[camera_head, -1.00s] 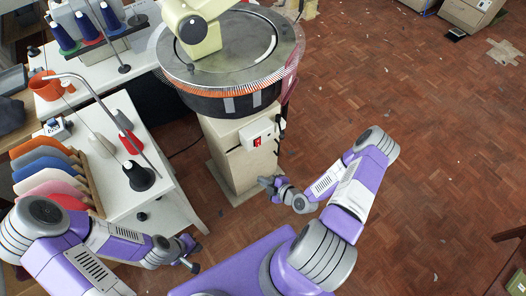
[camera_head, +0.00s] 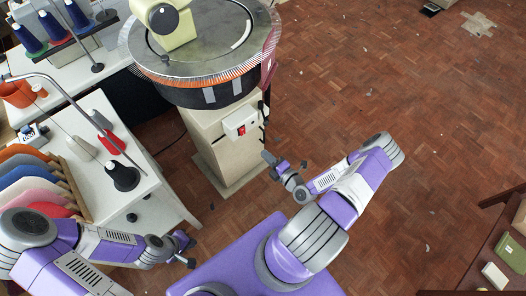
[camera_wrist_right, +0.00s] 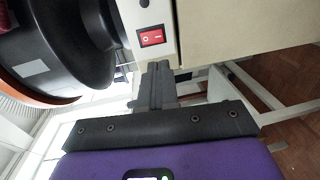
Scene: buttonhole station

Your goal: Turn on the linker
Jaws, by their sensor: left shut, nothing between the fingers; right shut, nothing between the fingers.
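The linker (camera_head: 210,50) is a round machine with a grey top, an orange toothed rim and a dark drum on a beige pedestal (camera_head: 225,160). A white box (camera_head: 233,122) on the pedestal carries a red rocker switch (camera_head: 241,129). In the right wrist view the red switch (camera_wrist_right: 151,38) is large, just above my fingertips. Whether it is on or off I cannot tell. My right gripper (camera_head: 268,157) is shut and empty, in front of the pedestal, below and right of the switch; its fingers (camera_wrist_right: 157,75) show a small gap to the switch. My left gripper (camera_head: 191,251) is shut and empty at the lower left.
A white table (camera_head: 115,150) at left holds a black cone (camera_head: 122,175), a metal arm and a rack of coloured panels (camera_head: 40,190). Thread spools (camera_head: 50,25) stand behind. A brown table with green and white boxes (camera_head: 510,252) is at lower right.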

